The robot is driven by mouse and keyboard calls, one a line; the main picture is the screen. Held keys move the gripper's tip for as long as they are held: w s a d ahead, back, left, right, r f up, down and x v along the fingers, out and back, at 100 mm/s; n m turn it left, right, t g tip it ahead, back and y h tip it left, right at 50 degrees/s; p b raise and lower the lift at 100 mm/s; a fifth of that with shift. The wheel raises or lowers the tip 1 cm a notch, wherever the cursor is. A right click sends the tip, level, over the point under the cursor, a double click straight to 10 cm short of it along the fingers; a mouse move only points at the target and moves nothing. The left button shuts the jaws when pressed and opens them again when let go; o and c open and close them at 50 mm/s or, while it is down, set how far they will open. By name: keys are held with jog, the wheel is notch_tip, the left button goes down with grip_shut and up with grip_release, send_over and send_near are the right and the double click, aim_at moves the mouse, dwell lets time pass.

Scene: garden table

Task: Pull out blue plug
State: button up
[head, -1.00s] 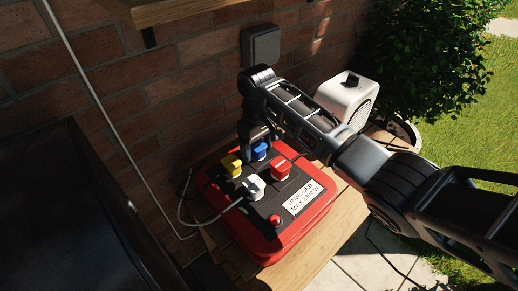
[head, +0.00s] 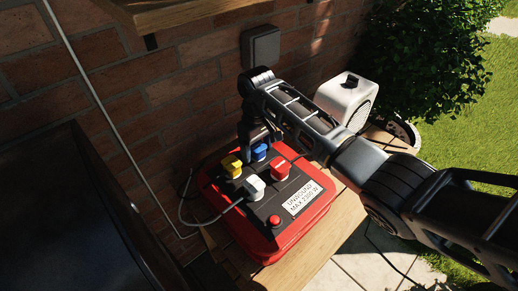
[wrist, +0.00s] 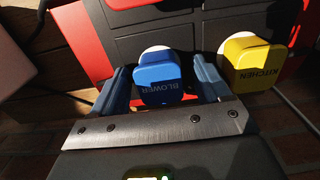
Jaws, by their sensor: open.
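The blue plug (wrist: 158,77), labelled BLOWER, sits in a socket of the red and black power box. It also shows in the head view (head: 260,152), partly behind my arm. My gripper (wrist: 160,90) is open, with one finger on each side of the blue plug. Whether the fingers touch it I cannot tell. In the head view my gripper (head: 250,145) reaches down at the back of the box (head: 265,246). The yellow plug (wrist: 252,62), labelled KITCHEN, sits right beside one finger in the wrist view.
A white plug (head: 254,187) and a red plug (head: 280,170) stand in the box close by. A red button (head: 274,220) is at its front. A white appliance (head: 346,98) stands behind on the wooden table (head: 300,276). The brick wall (head: 190,70) is close behind.

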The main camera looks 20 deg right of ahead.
aim_at(257, 145)
jog(key=c, duration=1.4)
jog(key=shift+r+p, duration=1.1)
jog(key=shift+r, duration=1.9)
